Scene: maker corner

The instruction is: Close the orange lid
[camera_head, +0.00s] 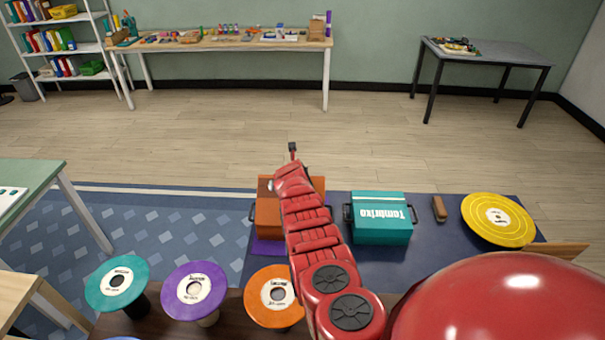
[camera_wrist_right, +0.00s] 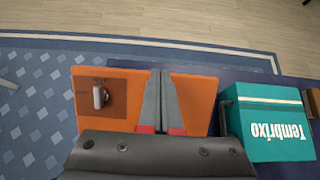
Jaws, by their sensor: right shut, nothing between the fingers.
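The orange case (camera_head: 268,215) stands on the dark blue mat, partly hidden behind my right arm. Its upper part with a pale latch shows at the back; I cannot tell from here how far the lid stands open. In the right wrist view the orange surface (camera_wrist_right: 195,95) shows on both sides of my fingers, with a brown patch and a silver latch (camera_wrist_right: 99,97) to the left. My right gripper (camera_head: 292,149) is shut and empty, over or just beyond the case's far side; contact is unclear. My left gripper is not in view.
A teal case (camera_head: 382,222) stands close to the right of the orange one. A brown block (camera_head: 439,209) and a yellow disc (camera_head: 497,219) lie further right. Teal, purple and orange round-topped spools (camera_head: 117,283) stand nearer me. The floor beyond the mat is clear.

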